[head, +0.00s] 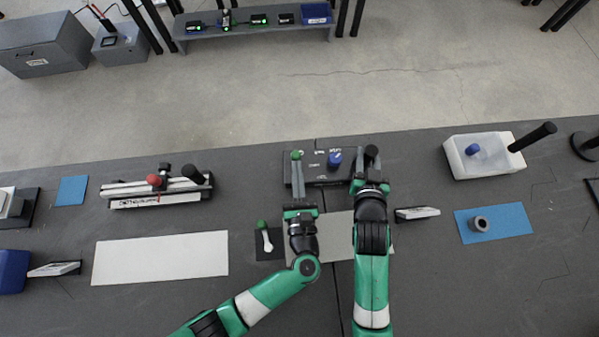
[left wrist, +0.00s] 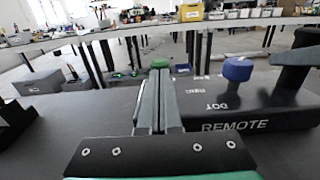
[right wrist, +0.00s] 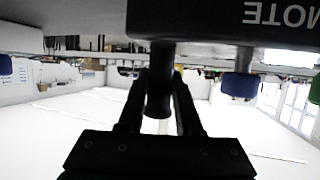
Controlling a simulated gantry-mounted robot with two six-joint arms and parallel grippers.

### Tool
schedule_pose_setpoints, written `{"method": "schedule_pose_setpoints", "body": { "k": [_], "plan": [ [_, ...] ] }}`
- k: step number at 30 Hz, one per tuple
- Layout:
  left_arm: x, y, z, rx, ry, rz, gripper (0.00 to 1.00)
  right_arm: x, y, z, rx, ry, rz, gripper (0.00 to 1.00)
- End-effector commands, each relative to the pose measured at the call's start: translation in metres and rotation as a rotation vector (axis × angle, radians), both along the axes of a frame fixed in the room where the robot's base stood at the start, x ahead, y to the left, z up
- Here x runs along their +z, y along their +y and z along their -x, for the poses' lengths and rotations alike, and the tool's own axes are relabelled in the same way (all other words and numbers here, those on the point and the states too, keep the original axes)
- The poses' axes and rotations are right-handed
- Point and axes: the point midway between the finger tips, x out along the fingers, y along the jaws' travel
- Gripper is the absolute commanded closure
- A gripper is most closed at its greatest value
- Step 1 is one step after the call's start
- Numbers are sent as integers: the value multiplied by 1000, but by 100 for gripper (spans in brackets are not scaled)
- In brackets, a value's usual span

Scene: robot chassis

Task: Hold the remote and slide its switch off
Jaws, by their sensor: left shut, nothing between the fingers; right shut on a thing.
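The remote (head: 325,177) is a dark box at the bench's back edge; its REMOTE lettering (left wrist: 235,126) shows in the left wrist view. It carries a blue knob (head: 335,159) and, at its right end, a black handle post (head: 372,154). A green-topped knob (head: 296,155) is at its left end. My left gripper (head: 298,182) is shut and empty, its fingertips just at the near side of the green knob. My right gripper (head: 366,178) is shut on the black handle post (right wrist: 159,85). The green knob's lower part is hidden behind the left fingers.
A white panel (head: 330,237) lies under the arms. A dark pad with a green-tipped white piece (head: 266,237) is left of it. A clamp-like fixture (head: 158,188) stands at left; a white container (head: 480,155) and blue mat (head: 510,220) are at right.

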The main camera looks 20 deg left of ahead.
Motion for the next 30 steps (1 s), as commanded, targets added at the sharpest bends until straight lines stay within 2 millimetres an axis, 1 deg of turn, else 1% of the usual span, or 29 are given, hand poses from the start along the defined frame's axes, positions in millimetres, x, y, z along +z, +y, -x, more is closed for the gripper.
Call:
{"method": "schedule_pose_setpoints", "body": {
  "k": [1,5,8,15,18,21,24,30],
  "plan": [
    [0,-2,3,-3,0,0,100,-4,-1,1,-1,9,2,100],
    [-1,-9,19,-5,-1,0,100,-4,-1,1,-1,9,2,100],
    [0,-17,39,-8,-1,0,100,-4,-1,1,-1,9,2,100],
    [0,-39,93,-9,-1,0,100,-4,-1,1,-1,9,2,100],
    [0,-45,110,-7,-1,1,100,-4,-1,1,-1,9,2,100],
    [0,-49,122,-6,-1,1,100,-4,-1,1,-1,9,2,100],
    [0,-51,128,-4,-1,0,100,-4,-1,1,-1,8,2,100],
    [0,-50,129,-1,-1,0,100,-4,-1,1,-1,8,1,100]
  ]
}}
